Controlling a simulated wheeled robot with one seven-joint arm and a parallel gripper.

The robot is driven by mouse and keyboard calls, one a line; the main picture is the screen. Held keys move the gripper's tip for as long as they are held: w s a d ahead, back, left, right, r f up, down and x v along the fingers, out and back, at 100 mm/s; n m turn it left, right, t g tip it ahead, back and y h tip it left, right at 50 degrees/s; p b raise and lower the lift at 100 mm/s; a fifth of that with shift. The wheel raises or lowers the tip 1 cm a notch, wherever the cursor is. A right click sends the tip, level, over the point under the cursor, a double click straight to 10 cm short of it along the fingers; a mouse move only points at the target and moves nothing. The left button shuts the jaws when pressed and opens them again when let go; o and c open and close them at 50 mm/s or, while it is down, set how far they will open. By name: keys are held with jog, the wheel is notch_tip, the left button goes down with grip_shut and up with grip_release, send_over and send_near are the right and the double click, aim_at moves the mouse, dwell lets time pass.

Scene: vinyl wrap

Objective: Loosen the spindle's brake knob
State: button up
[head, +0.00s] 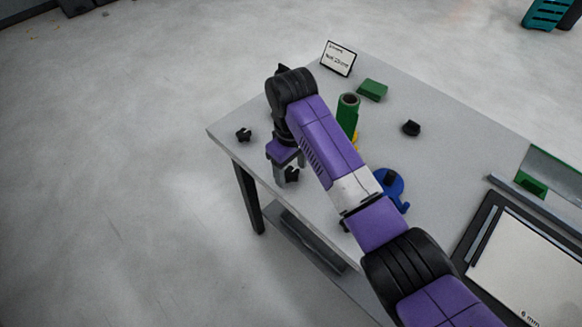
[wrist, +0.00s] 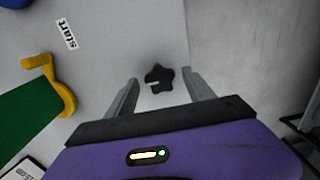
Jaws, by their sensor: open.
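In the wrist view a black star-shaped knob (wrist: 159,79) with a pale mark lies between the tips of my gripper (wrist: 163,77). The fingers stand apart on either side of it, with a visible gap to each. In the head view my gripper (head: 289,168) points down over the table's near left edge, and a black knob (head: 292,175) shows by its fingers. A green roll (head: 348,105) stands upright behind my arm, with a yellow part (head: 355,137) low beside it. The wrist view also shows the roll (wrist: 25,112) and a yellow hooked arm (wrist: 62,90).
Two more black knob-like pieces lie on the table, one at the left corner (head: 244,134), one at right (head: 411,128). A blue part (head: 393,188) is beside my arm.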

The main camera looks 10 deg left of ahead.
grip_shut()
jog(key=shift+r+n+p, duration=0.15)
jog(key=shift+n+p, duration=0.45)
jog(key=shift+n, duration=0.5)
jog(key=n+p, duration=0.1)
jog(key=n, duration=0.2)
jog(key=shift+n, duration=0.3)
jog(key=n+p, duration=0.1)
jog(key=n, duration=1.1)
jog(key=shift+n, duration=0.3)
jog(key=n+b, duration=0.1)
jog(key=n, duration=0.4)
jog(key=shift+a, duration=0.1)
jog(key=shift+n, duration=0.4)
